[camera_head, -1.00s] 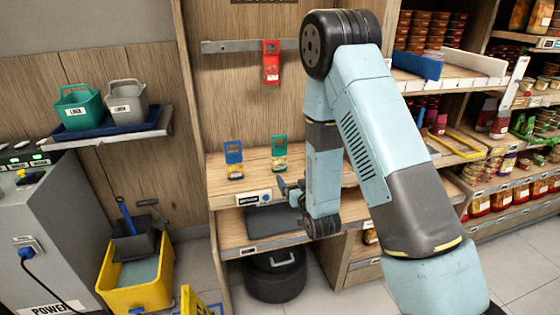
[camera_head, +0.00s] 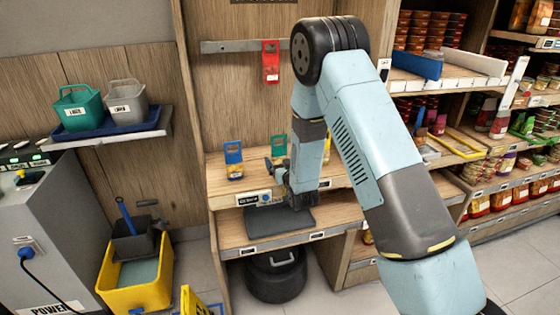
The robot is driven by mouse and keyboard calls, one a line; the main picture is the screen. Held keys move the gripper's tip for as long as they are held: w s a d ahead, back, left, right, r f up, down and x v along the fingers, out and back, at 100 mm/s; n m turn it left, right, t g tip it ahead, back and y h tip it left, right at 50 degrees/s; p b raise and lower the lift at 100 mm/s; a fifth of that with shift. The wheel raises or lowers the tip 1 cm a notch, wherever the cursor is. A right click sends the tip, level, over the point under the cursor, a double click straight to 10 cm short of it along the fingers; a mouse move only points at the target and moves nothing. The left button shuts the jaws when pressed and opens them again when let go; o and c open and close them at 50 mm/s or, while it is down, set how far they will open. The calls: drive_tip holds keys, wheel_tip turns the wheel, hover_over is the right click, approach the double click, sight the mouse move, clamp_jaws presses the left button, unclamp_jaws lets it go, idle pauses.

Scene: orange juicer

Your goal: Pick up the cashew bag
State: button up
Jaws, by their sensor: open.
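Small bags with coloured tops stand on the wooden shelf: a blue-topped bag (camera_head: 234,158) and a green-topped bag (camera_head: 279,145). A red-topped bag (camera_head: 271,62) hangs from the rail above. Their labels are too small to read, so I cannot tell which is the cashew bag. My gripper (camera_head: 271,172) is open and points left, in front of the shelf. It covers the lower part of the green-topped bag; I see nothing between its fingers. A yellow-orange item (camera_head: 327,149) partly shows behind my arm.
A dark mat (camera_head: 280,221) lies on the lower shelf under my gripper. A black round container (camera_head: 275,275) stands below. A yellow mop bucket (camera_head: 135,280) is on the floor at left. Stocked shelves (camera_head: 500,165) fill the right.

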drive_tip(key=shift+x, duration=0.95)
drive_tip(key=c, duration=1.1)
drive_tip(key=shift+o, duration=0.2)
drive_tip(key=shift+r, duration=0.15)
